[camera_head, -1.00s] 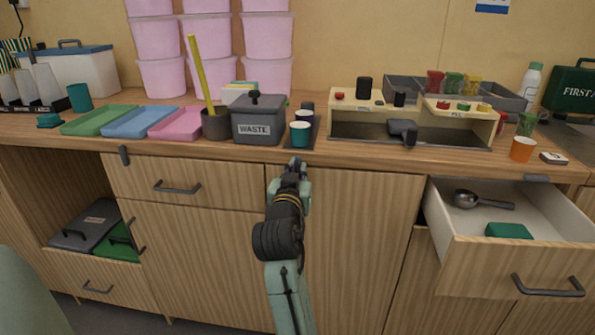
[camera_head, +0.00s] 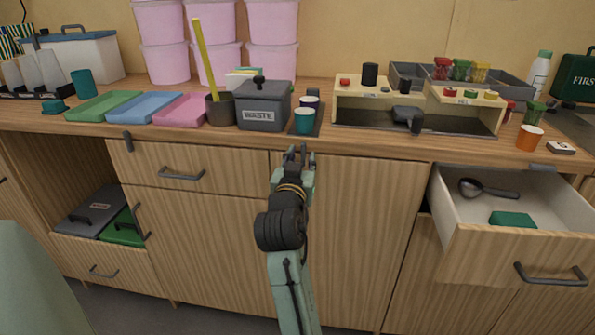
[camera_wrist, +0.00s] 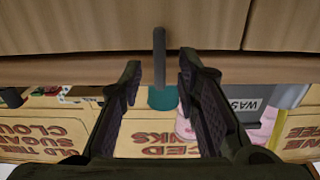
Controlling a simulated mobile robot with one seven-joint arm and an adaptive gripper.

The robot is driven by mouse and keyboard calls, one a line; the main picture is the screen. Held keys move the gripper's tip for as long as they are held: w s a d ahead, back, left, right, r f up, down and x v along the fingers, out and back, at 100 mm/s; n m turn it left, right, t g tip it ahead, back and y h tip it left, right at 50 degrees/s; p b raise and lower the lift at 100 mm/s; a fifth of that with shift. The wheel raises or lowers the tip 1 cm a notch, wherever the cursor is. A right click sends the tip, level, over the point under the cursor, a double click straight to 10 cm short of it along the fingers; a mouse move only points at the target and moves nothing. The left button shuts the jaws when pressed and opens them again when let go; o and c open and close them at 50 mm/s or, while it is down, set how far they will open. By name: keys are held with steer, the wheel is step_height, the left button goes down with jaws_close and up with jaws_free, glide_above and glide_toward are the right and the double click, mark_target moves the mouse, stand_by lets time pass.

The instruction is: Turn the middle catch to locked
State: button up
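The catch is upright in that view, lying over the cabinet front beside the counter edge; I see no clear contact with the fingers. In the head view my gripper largely hides it. The left catch (camera_head: 127,141) hangs downward; the right catch (camera_head: 543,167) lies sideways above the open drawer.
Above my gripper on the counter stand a teal cup (camera_head: 304,121) and a grey waste bin (camera_head: 263,106). The open drawer (camera_head: 480,240) juts out at right, holding a scoop (camera_head: 488,189) and a green block (camera_head: 512,219). The front between is flat.

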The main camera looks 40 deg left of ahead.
steer(key=v, duration=1)
steer(key=shift+s+d, duration=0.2)
steer(key=shift+s, duration=0.15)
